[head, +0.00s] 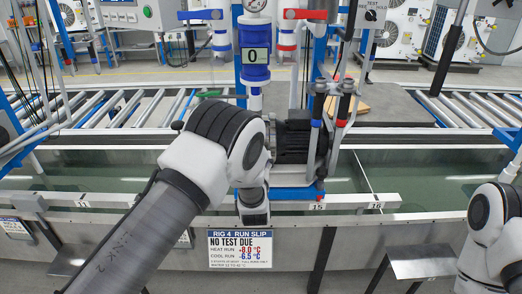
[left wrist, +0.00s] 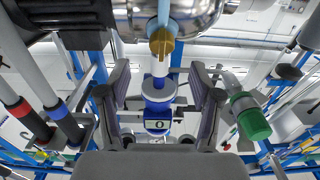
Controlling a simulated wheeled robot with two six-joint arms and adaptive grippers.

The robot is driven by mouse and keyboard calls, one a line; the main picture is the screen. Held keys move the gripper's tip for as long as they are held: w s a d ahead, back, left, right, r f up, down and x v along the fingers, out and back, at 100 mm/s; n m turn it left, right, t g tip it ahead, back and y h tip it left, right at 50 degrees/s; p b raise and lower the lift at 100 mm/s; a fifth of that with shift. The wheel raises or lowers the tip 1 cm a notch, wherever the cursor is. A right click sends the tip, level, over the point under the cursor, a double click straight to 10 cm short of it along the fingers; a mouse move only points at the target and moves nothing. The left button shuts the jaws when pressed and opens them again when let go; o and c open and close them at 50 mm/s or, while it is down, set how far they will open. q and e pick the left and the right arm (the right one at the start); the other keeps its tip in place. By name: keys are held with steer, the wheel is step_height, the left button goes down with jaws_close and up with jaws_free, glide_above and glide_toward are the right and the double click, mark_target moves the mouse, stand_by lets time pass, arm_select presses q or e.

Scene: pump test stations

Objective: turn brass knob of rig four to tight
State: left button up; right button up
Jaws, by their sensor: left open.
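The brass knob (left wrist: 161,42) shows in the left wrist view, top centre, against a shiny metal pump body (left wrist: 175,15). My left gripper (left wrist: 155,85) is open, its two dark finger pads standing apart on either side below the knob in the picture. Nothing is between the pads in their grip; whether they touch the knob cannot be told, but they appear clear of it. In the head view my left arm covers the middle of rig four, and the knob is hidden there. The rig 4 run slip (head: 240,248) reads "NO TEST DUE". My right gripper is out of view.
A blue and white meter (head: 254,57) reading 0 stands above the tank; it also shows in the left wrist view (left wrist: 158,90). A green-capped valve (left wrist: 250,118) is right of the fingers.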

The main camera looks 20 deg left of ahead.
arm_select(q)
steer(key=p+x, duration=0.1)
steer(key=x, duration=0.7)
steer(key=shift+s+a, duration=0.1)
steer(key=shift+a, duration=0.1)
steer(key=shift+d, duration=0.1)
steer(key=shift+c, duration=1.3)
steer(key=c, duration=0.9)
